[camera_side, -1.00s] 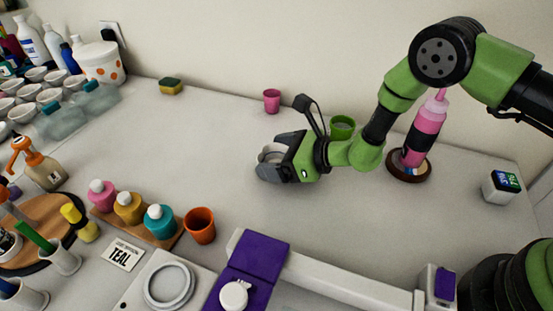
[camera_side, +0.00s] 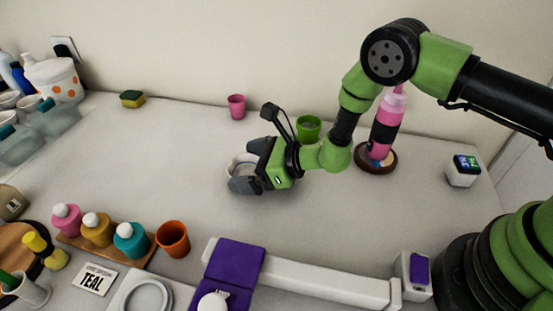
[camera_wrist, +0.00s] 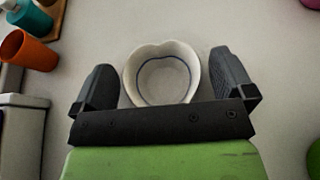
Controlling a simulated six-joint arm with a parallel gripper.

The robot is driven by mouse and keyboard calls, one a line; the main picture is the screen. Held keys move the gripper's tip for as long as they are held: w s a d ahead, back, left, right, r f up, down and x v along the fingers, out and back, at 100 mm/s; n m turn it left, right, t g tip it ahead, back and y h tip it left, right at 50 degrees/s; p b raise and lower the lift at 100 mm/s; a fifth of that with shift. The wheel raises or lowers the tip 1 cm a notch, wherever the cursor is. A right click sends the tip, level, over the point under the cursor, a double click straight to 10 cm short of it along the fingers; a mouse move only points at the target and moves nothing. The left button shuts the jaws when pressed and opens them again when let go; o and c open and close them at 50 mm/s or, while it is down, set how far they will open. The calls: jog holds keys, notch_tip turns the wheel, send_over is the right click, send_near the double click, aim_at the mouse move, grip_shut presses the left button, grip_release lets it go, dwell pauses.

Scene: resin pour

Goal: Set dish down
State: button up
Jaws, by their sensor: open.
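A white heart-shaped dish (camera_wrist: 163,82) with a thin blue line inside sits between the two dark fingers of my gripper (camera_wrist: 161,84) in the wrist view. A gap shows on each side, so the fingers stand apart from its walls. In the side view, the dish (camera_side: 237,166) is at the end of my gripper (camera_side: 250,166), low over the grey-white table (camera_side: 330,215), and looks to rest on it. The fingers partly hide it there. My gripper is open around the dish.
A green cup (camera_side: 308,128) and a pink cup (camera_side: 237,106) stand behind my gripper. A pink bottle (camera_side: 385,125) stands on a round brown base. An orange cup (camera_side: 173,239), a purple flap (camera_side: 235,265) and a long white bar (camera_side: 325,280) are in front. Table left of the dish is clear.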

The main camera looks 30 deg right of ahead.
jog(key=v, duration=1.1)
jog(key=shift+s+d+r, duration=0.1)
jog(key=s+a+r+n+g+y, duration=0.2)
jog(key=s+r+n+g, duration=0.3)
jog(key=r, duration=0.4)
jog(key=s+a+r+n+g+y, duration=0.2)
jog(key=r+n, duration=0.5)
jog(key=r, duration=0.2)
jog(key=s+d+r+n+t+h, duration=0.4)
jog(key=s+d+r+n+h, duration=0.3)
jog(key=s+d+n+h, duration=0.4)
jog(key=s+d, duration=0.1)
jog(key=d, duration=0.1)
jog(key=shift+d+r+t+h, duration=0.25)
jog(key=shift+d+t+h, duration=0.05)
